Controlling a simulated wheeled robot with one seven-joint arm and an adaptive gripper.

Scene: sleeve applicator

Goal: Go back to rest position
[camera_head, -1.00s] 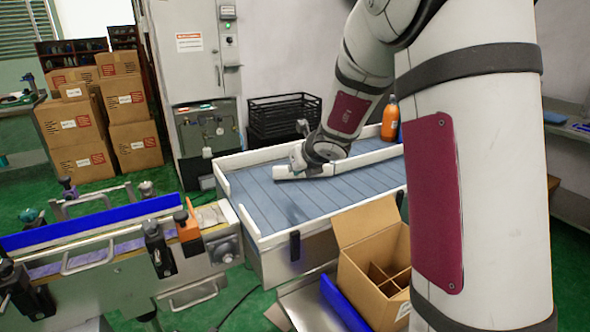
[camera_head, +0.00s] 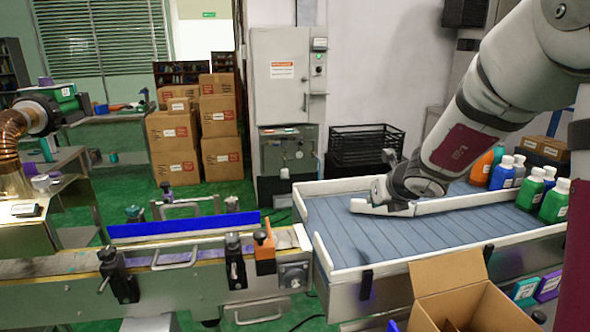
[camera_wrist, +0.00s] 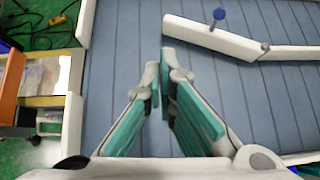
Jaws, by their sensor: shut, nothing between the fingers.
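My gripper (camera_wrist: 159,82) is over the blue-grey slatted table (camera_wrist: 110,22) in the wrist view. Its two teal-padded fingers are close together at the tips with nothing between them. In the head view my gripper (camera_head: 372,207) is low over the left part of the same table (camera_head: 345,240), at the end of my arm reaching in from the right. The exact gap between the gripper and the surface is hard to tell.
A white guide rail (camera_wrist: 215,36) crosses the table. An open cardboard box (camera_head: 450,275) is in front. A conveyor (camera_head: 190,275) adjoins on the left; black crates (camera_head: 365,145) are behind.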

